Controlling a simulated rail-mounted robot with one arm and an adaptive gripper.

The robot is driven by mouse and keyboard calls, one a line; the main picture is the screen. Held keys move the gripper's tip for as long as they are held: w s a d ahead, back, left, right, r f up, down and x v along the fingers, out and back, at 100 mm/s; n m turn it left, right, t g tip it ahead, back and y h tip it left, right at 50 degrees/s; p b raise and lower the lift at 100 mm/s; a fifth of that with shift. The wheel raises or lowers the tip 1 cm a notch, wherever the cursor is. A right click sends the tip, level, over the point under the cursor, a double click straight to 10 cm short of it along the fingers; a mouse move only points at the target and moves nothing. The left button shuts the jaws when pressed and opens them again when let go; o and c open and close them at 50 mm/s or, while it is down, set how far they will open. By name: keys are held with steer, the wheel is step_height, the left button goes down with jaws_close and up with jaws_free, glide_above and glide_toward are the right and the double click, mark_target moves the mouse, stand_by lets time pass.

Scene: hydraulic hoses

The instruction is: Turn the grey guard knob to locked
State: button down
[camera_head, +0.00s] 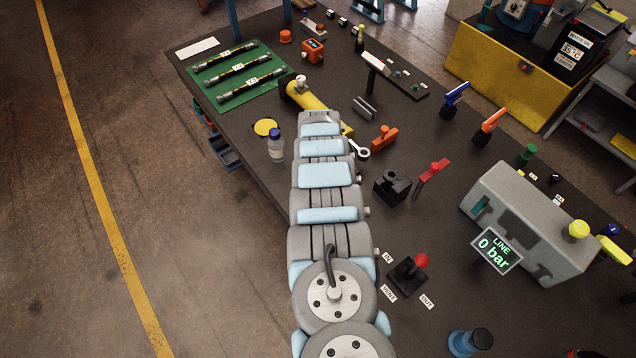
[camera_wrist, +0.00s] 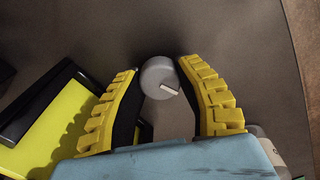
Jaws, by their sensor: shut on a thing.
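The grey guard knob (camera_wrist: 158,76) shows in the wrist view as a round knob with a short pale mark. The mark points right and slightly down. My gripper (camera_wrist: 158,70) has its yellow, dark-padded fingers on either side of the knob and is shut on it. In the head view my arm covers most of the area around my gripper, and I cannot make the knob out there with certainty. No locked or unlocked label is readable near the knob.
In the wrist view a yellow, black-edged part (camera_wrist: 50,120) lies close on the left. In the head view a yellow cylinder (camera_head: 305,97) lies by my arm's far end, with a bottle (camera_head: 276,147) left of my arm. A display (camera_head: 494,249) reads "LINE 0 bar".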

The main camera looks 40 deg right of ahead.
steer(key=shift+f+m+b, duration=0.15)
steer(key=shift+m+b, duration=0.45)
steer(key=shift+m, duration=1.4)
steer(key=c, duration=0.6)
jaws_free()
steer(key=shift+r, duration=0.2)
steer(key=shift+r, duration=0.85)
steer(key=shift+a+r, duration=0.1)
steer(key=shift+r, duration=0.6)
step_height(320, 180, up, 9)
steer(key=shift+f, duration=0.2)
